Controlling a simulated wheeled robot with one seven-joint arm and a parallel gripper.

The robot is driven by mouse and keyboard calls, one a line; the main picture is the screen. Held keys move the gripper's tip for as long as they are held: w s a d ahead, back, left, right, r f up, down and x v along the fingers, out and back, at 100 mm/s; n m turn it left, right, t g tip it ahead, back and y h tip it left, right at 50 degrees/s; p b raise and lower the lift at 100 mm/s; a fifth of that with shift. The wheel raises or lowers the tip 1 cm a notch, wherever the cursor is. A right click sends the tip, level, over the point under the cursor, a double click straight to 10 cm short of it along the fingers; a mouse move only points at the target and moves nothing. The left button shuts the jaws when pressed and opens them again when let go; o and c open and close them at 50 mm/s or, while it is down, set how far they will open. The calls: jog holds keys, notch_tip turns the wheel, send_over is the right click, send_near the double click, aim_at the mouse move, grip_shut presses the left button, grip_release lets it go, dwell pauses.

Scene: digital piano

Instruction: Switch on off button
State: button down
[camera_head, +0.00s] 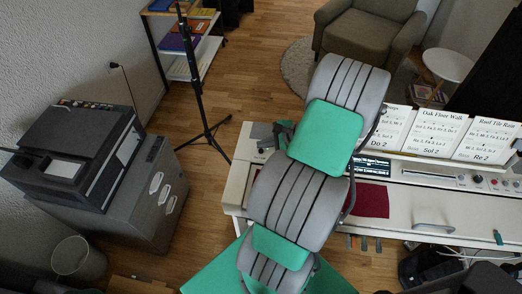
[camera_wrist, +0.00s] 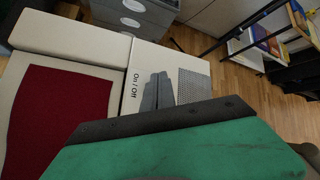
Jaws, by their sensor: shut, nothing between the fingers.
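The digital piano (camera_head: 400,212) is a long cream instrument under my arm in the head view. Its end panel (camera_wrist: 146,58) shows in the wrist view, with the printed label On / Off (camera_wrist: 134,85). My gripper (camera_wrist: 160,77) is shut and empty, its grey fingers over the panel just right of the label. The on/off button itself cannot be made out; the fingers may cover it. I cannot tell whether the fingertips touch the panel. In the head view my arm hides most of the gripper.
A dark red cloth (camera_wrist: 45,112) lies on the piano left of the panel; a speaker grille (camera_wrist: 194,86) is to the right. In the head view, a lit display (camera_head: 371,166) and note sheets (camera_head: 434,133) stand behind. A black stand (camera_head: 197,90) is at the back left.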

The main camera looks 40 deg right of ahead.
jog(key=shift+f, duration=0.45)
jog(key=shift+f, duration=0.3)
jog(key=shift+r, duration=0.1)
jog(key=shift+r+p, duration=0.75)
jog(key=shift+r, duration=0.2)
notch_tip(320, 180, up, 5)
jog(key=p, duration=0.4)
jog(key=shift+p, duration=0.3)
